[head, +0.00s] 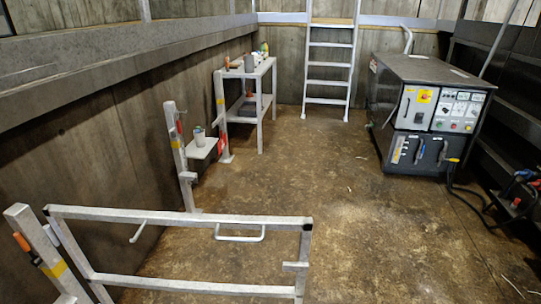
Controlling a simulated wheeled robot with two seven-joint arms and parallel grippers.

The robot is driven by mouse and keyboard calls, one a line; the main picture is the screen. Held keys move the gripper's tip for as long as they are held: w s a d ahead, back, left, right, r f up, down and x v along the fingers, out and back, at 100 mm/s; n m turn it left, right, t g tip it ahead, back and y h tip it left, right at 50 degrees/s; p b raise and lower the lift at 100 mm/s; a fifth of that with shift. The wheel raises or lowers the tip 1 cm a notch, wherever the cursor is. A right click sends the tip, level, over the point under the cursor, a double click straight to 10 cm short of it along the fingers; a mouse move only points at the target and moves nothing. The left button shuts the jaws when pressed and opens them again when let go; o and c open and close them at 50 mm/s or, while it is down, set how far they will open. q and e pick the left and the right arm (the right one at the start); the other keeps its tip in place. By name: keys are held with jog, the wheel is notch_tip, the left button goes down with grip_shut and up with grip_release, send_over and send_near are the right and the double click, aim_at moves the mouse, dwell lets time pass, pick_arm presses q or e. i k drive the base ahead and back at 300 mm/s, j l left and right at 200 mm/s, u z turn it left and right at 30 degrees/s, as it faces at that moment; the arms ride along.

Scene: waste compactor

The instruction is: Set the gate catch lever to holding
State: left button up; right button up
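The grey metal gate (180,216) stands in the foreground, with a looped handle (240,236) on its far side and a small tab (296,266) at its right end. The near post (48,258) at the left carries an orange-ended lever (22,242) and a yellow band. The far post (176,150) by the left wall carries a small red part (179,127) and a yellow band. I cannot tell for sure which of these is the gate catch lever, nor its setting. Neither of my grippers is in view.
A small shelf with a cup (199,137) sits beside the far post. A workbench (245,74) with items stands behind it. A ladder (330,70) is at the back. A control cabinet (420,108) with cables stands at the right. The middle floor is clear.

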aim_at(36, 261)
jog(key=j+u, duration=0.1)
jog(key=u, duration=0.3)
jog(key=i+j+u, duration=0.1)
jog(key=u, duration=0.3)
jog(key=i+u, duration=0.1)
jog(key=u, duration=0.3)
jog(key=j+u, duration=0.1)
jog(key=u, duration=0.3)
jog(key=i, duration=0.05)
